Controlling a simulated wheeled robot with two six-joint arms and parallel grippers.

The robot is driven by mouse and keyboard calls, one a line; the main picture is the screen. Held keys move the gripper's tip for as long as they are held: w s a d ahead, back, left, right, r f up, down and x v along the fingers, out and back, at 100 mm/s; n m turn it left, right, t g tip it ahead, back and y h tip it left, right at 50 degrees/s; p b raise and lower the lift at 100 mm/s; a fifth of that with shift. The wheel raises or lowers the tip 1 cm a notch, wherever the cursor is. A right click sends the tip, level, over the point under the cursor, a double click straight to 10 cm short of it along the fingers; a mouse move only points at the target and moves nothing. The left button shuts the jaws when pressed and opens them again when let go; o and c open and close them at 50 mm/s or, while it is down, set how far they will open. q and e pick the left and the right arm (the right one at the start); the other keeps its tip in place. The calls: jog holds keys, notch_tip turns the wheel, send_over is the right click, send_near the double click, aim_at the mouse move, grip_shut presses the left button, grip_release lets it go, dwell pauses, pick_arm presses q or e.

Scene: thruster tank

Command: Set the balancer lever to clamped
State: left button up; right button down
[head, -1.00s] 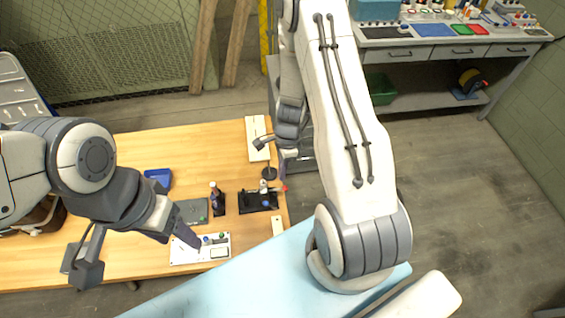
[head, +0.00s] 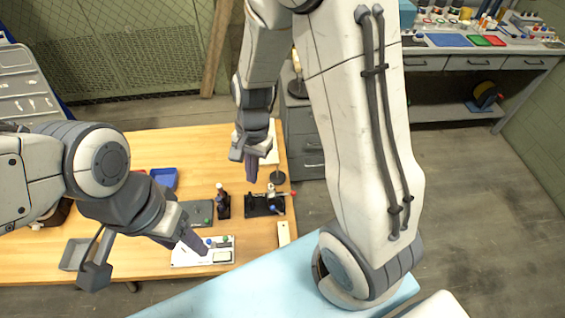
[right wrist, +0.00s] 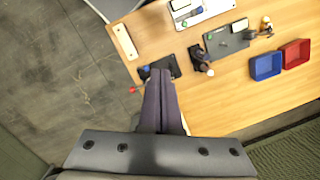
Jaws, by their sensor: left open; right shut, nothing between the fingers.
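A small black-based device (head: 259,208), which looks like the balancer, stands near the right edge of the wooden table. It has a silver post, a blue knob (head: 271,209) and a lever with a red tip (head: 293,193) pointing right. In the right wrist view the red tip (right wrist: 132,90) shows left of my fingers. My right gripper (head: 252,172) is shut and empty, above and behind the device, apart from it in the head view. Its fingers hide part of the device in the wrist view. My left gripper (head: 198,243) is open over a white panel (head: 188,257).
A dark bottle-like item on a stand (head: 222,203) stands left of the device, beside a grey-green plate (head: 199,212). A blue tray (head: 164,179) lies further left. A white strip (head: 283,233) lies at the front right. The table behind is largely clear.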

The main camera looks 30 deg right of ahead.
pick_arm(q)
notch_tip(320, 180, down, 6)
jog(key=b, duration=0.4)
jog(key=shift+r, duration=0.2)
pick_arm(e)
jog(key=s+a+r+n, duration=0.3)
jog(key=s+n, duration=0.5)
jog(key=s+a+r+n, duration=0.3)
jog(key=s+a+n, duration=0.1)
jog(key=s+n, duration=0.3)
jog(key=shift+s+a+r+n+t+h, duration=0.15)
jog(key=shift+s+a+n+t+h, duration=0.2)
jog(key=shift+n, duration=0.65)
jog(key=shift+d, duration=0.1)
